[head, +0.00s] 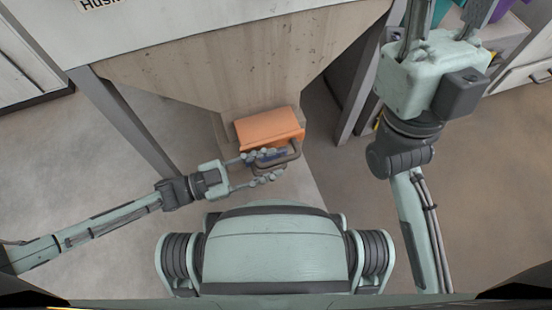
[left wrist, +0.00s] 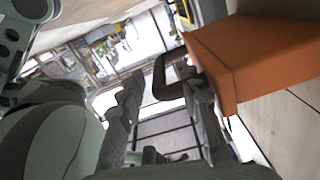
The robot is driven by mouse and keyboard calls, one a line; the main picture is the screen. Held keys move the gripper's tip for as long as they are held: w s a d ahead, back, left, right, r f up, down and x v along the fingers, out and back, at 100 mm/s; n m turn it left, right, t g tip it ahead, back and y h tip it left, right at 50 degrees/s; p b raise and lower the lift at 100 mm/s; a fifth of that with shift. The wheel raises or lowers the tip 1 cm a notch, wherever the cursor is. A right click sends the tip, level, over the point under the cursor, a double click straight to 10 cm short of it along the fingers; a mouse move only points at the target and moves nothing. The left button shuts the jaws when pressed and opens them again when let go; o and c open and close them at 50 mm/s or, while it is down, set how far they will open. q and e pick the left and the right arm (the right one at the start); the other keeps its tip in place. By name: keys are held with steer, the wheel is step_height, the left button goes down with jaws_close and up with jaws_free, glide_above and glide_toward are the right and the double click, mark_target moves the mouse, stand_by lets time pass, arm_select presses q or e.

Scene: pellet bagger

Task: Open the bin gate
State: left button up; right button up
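The bin is a pale, worn wooden hopper (head: 230,65) that narrows downward. An orange gate (head: 270,128) is at its lower end, with a dark bent handle (head: 296,152) on the near side. The gate (left wrist: 255,55) and handle (left wrist: 159,78) also show in the left wrist view. My left gripper (head: 270,166) is at the handle, its two fingers apart with the handle reaching between them. A gap shows between the fingers (left wrist: 165,115), and firm contact cannot be made out. My right gripper (head: 443,20) is raised at the upper right, fingers spread, tips cut off by the frame.
Grey metal legs (head: 125,120) stand on both sides of the hopper. A stand with teal and purple items (head: 505,8) is at the top right, behind my right arm. The floor (head: 80,150) left of the gate is clear.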

arm_select(q)
steer(key=v, duration=0.9)
steer(key=shift+a, duration=0.3)
steer(key=shift+s, duration=0.15)
